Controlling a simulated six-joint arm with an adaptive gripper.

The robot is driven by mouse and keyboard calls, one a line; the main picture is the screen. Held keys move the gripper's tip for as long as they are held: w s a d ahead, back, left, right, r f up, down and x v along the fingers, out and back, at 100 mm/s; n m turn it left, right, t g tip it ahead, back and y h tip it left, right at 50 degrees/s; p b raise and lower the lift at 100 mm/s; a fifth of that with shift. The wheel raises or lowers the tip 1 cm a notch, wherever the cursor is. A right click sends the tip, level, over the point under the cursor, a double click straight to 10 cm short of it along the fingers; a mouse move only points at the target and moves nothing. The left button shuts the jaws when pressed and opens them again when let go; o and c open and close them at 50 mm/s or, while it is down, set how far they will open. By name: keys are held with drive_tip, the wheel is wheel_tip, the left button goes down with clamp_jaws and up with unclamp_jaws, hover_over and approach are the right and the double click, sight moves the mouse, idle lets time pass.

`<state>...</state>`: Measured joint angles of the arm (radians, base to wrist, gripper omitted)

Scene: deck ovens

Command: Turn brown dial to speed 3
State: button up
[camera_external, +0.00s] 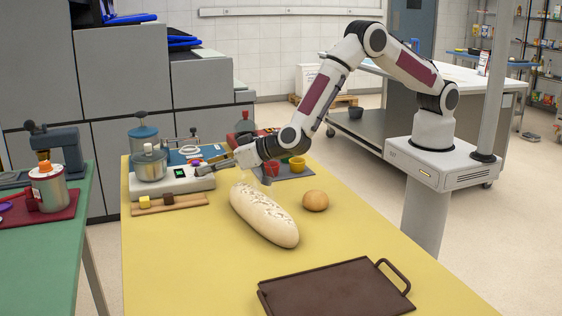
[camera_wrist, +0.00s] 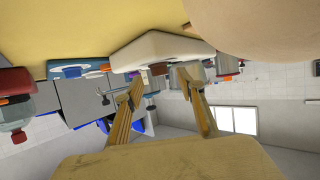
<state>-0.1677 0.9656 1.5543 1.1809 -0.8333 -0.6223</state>
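A white appliance (camera_external: 178,182) with a small green display stands at the left of the yellow table and carries a metal pot (camera_external: 149,164). My gripper (camera_external: 207,167) is low at the right end of this appliance, close to its front panel. In the wrist view the picture is upside down; the white appliance (camera_wrist: 160,48) shows beyond my fingers. A small brown dial (camera_wrist: 158,70) shows between the two spread fingertips of my gripper (camera_wrist: 158,84). The fingers are apart and do not visibly touch the dial. I cannot read its setting.
A long loaf (camera_external: 264,214) lies just in front of my gripper, with a round bun (camera_external: 315,201) at its right. A wooden board (camera_external: 169,205) with small blocks lies before the appliance. Red (camera_external: 271,168) and yellow (camera_external: 297,163) cups stand behind. A brown tray (camera_external: 335,290) lies at the front.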

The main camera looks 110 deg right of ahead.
drive_tip(key=v, duration=0.9)
drive_tip(key=shift+r, duration=0.1)
drive_tip(key=d, duration=1)
drive_tip(key=a+n+y, duration=0.1)
drive_tip(key=w+a+f+n+t+y, duration=0.1)
drive_tip(key=n+y, duration=0.1)
drive_tip(key=a+n+t+y, duration=0.1)
drive_tip(key=n, duration=0.1)
drive_tip(key=shift+w+a+f+y, duration=0.2)
drive_tip(key=shift+a+y, duration=0.1)
drive_tip(key=shift+y, duration=0.1)
drive_tip(key=shift+a+f+y, duration=0.1)
drive_tip(key=shift+a+y, duration=0.2)
drive_tip(key=shift+a, duration=0.05)
drive_tip(key=shift+x, duration=3.85)
